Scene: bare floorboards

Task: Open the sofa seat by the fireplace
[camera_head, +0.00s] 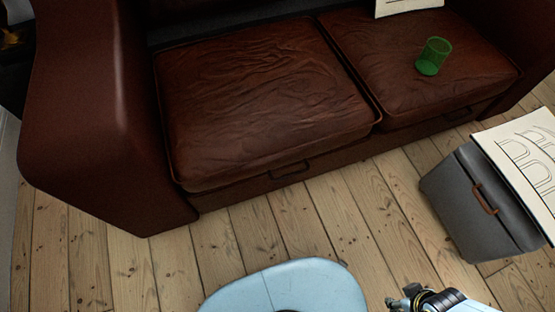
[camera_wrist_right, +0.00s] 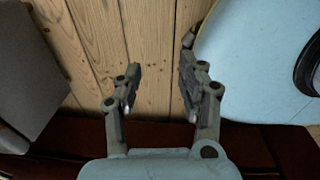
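The brown leather sofa (camera_head: 85,110) stands across the head view with two seat cushions. The left seat (camera_head: 265,95) looks closed and bare. A dark handle (camera_head: 290,172) shows on its front panel. The right seat (camera_head: 400,85) also looks closed and has a similar handle (camera_head: 458,114) below it. My right gripper (camera_wrist_right: 159,80) is open and empty in the right wrist view, over floorboards; whether it is near a handle does not show. Part of my right arm shows at the bottom right of the head view. My left gripper is not in view.
A grey box (camera_head: 470,210) with a brown handle, partly covered by a drawing sheet (camera_head: 525,155), stands at right. Floorboards (camera_head: 240,235) before the left seat are clear.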

